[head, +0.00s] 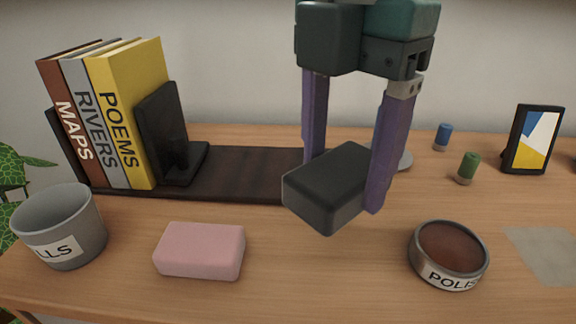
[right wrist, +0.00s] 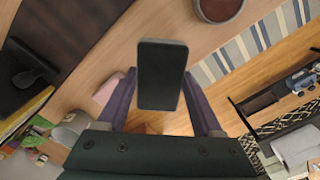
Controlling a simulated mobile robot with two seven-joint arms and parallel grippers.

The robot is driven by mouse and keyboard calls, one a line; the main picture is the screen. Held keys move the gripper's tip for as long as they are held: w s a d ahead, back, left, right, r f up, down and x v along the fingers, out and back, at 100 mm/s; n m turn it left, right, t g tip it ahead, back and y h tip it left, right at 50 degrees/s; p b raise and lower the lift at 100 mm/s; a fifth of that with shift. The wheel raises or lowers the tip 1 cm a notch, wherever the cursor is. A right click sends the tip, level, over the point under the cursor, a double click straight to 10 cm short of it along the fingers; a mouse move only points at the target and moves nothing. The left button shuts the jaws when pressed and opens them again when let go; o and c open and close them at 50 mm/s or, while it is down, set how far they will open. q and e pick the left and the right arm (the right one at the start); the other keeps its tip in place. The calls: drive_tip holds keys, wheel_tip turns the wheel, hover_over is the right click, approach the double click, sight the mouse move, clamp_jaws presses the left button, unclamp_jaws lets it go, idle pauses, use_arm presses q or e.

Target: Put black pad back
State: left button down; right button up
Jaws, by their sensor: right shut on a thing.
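The black pad (head: 322,190) is a dark block with a grey lower layer, held in the air over the table in front of the dark tray's right end. My right gripper (head: 342,185) has its purple fingers on either side of the pad and is shut on it. In the right wrist view the pad (right wrist: 162,75) sits between the fingertips, its long side pointing away from the gripper. My left gripper shows in neither view.
A dark tray (head: 240,172) holds three books (head: 110,120) and a black bookend (head: 165,135). A pink block (head: 200,250), a grey pot (head: 60,225) and a round polish tin (head: 448,255) stand in front. A grey patch (head: 548,254) lies at right; blue (head: 443,137) and green (head: 467,168) cylinders and a picture frame (head: 533,140) stand behind.

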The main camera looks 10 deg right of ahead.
sight(328, 266)
wheel_tip(328, 266, down, 10)
drive_tip(key=shift+f+p, duration=0.2)
drive_tip(key=shift+p, duration=0.3)
drive_tip(key=o, duration=1.2)
drive_tip(key=shift+r, duration=0.1)
wheel_tip(328, 266, up, 12)
drive_tip(key=shift+f+b, duration=0.1)
drive_tip(key=shift+b, duration=1.1)
